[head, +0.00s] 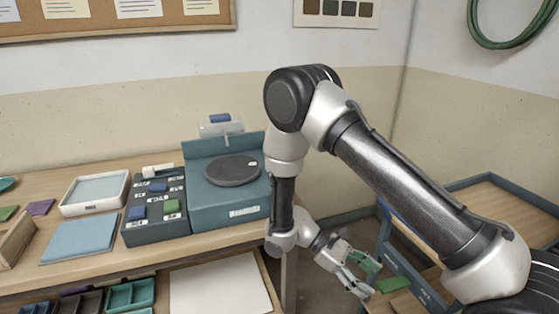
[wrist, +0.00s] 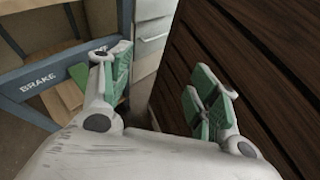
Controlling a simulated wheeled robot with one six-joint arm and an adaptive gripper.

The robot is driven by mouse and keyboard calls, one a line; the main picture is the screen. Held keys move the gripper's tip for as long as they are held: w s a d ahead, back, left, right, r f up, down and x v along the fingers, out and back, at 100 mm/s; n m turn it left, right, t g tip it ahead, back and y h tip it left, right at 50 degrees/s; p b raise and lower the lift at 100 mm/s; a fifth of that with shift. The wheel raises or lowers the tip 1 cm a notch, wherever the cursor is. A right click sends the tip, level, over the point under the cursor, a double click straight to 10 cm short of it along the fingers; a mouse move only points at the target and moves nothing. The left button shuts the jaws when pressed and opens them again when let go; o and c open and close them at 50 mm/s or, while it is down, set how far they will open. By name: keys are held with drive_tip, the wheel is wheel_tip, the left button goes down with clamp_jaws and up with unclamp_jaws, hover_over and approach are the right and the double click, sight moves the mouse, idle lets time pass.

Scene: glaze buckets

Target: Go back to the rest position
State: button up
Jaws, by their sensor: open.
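My gripper (head: 360,274) hangs low at the right end of the workbench in the head view, past the bench edge. Its green-padded fingers are apart, with nothing between them. In the wrist view my gripper (wrist: 160,90) also shows open and empty, with a gap between the pads. My arm reaches in from the right, bends high in front of the wall and comes down beside the bench.
The workbench (head: 110,262) holds a teal device with a dark round plate (head: 232,170), a dark block board (head: 153,230), a white tray (head: 95,208) and a blue mat (head: 80,240). A blue-framed cart (head: 480,182) stands at right. A dark wooden panel (wrist: 270,60) is close beside the fingers.

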drive_tip(key=d+r+m+t+y, duration=0.1)
drive_tip(key=d+r+m+y, duration=0.2)
drive_tip(key=r, duration=0.7)
drive_tip(key=d+r+m+t+y, duration=0.1)
drive_tip(key=r+m+y, duration=0.2)
drive_tip(key=r+y, duration=0.45)
drive_tip(key=s+d+r+m+t, duration=0.2)
drive_tip(key=s+d+r+t, duration=0.2)
drive_tip(key=r, duration=0.5)
drive_tip(key=s+d+r+m+t+y, duration=0.1)
drive_tip(key=s+d+r+m+t, duration=0.2)
drive_tip(key=r, duration=0.6)
drive_tip(key=s+d+t, duration=0.1)
drive_tip(key=d, duration=0.1)
drive_tip(key=shift+s+d+t, duration=0.2)
drive_tip(key=shift+d+t, duration=0.2)
drive_tip(key=shift+r, duration=0.1)
